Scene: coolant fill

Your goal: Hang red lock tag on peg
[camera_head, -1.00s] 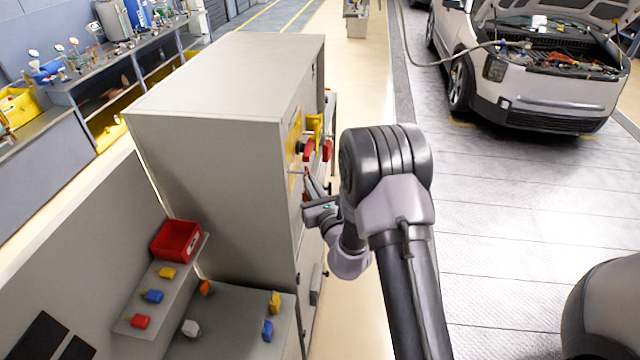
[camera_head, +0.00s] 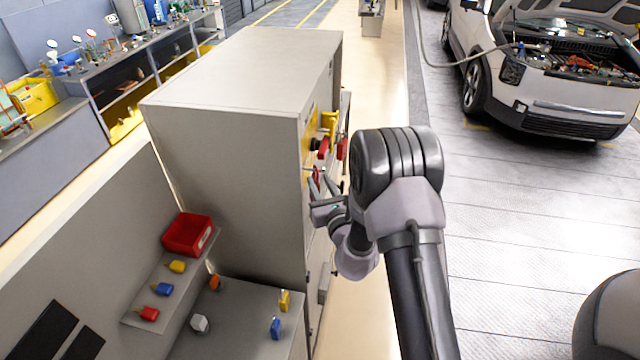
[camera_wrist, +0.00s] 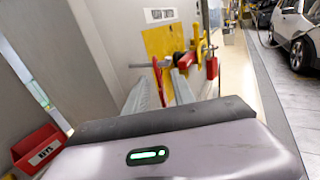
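The red lock tag (camera_wrist: 158,82) is upright at a thin silver peg (camera_wrist: 140,65) on the cabinet front in the wrist view. Its top appears to meet the peg; I cannot tell whether the peg passes through it. In the head view the tag (camera_head: 316,177) is a small red sliver by the cabinet's side. My gripper (camera_wrist: 163,76) has its two grey fingers apart, one on each side of the tag, with gaps visible. In the head view my gripper (camera_head: 322,186) is close against the cabinet front.
A red bin (camera_head: 187,235) and small coloured locks sit on a left shelf.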

